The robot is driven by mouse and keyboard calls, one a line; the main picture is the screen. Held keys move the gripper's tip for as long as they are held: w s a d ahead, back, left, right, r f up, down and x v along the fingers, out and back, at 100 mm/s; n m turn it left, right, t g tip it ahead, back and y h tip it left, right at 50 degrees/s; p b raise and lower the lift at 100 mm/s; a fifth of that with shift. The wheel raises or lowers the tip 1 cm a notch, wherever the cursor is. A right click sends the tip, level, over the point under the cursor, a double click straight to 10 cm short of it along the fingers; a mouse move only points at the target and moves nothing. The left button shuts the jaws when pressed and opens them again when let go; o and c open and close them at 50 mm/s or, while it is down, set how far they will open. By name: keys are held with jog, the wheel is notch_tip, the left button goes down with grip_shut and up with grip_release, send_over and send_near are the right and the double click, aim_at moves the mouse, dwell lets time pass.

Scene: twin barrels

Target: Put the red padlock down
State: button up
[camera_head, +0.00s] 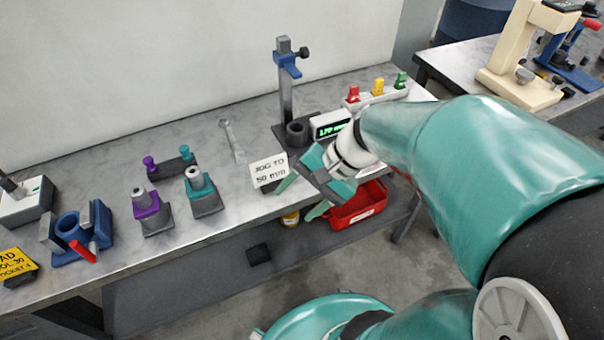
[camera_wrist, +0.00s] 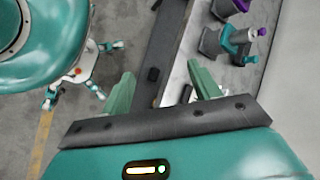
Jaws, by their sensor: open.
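My gripper (camera_head: 302,196) is open at the front edge of the bench, just right of the sign reading "JOG TO 50 mm". The wrist view shows its two green fingers (camera_wrist: 161,76) spread apart with nothing held between them. I cannot make out a clear red padlock. A small red piece (camera_head: 353,94) stands beside a yellow and a green one on a pale rack (camera_head: 378,97) at the bench's back right, beyond my gripper; I cannot tell whether it is a padlock. A red bin (camera_head: 358,206) sits low behind my gripper, partly hidden by it.
The metal bench (camera_head: 110,165) carries a purple fixture (camera_head: 150,212), a teal fixture (camera_head: 203,193), a blue fixture (camera_head: 78,235), a white sign (camera_head: 269,171) and a tall gauge stand (camera_head: 287,90). A second bench with a cream press (camera_head: 522,60) stands at right.

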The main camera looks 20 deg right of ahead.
notch_tip(320, 180, up, 9)
jog(key=s+n+t+h, duration=0.2)
jog(key=n+t+h, duration=0.1)
jog(key=n+h, duration=0.4)
jog(key=n, duration=0.2)
jog(key=shift+s+a+n+t, duration=0.25)
jog(key=shift+n+t, duration=0.05)
jog(key=shift+t, duration=0.1)
jog(key=shift+f, duration=0.1)
jog(key=c, duration=0.6)
jog(key=shift+o, duration=0.2)
jog(key=shift+d, duration=0.1)
jog(key=shift+d, duration=0.1)
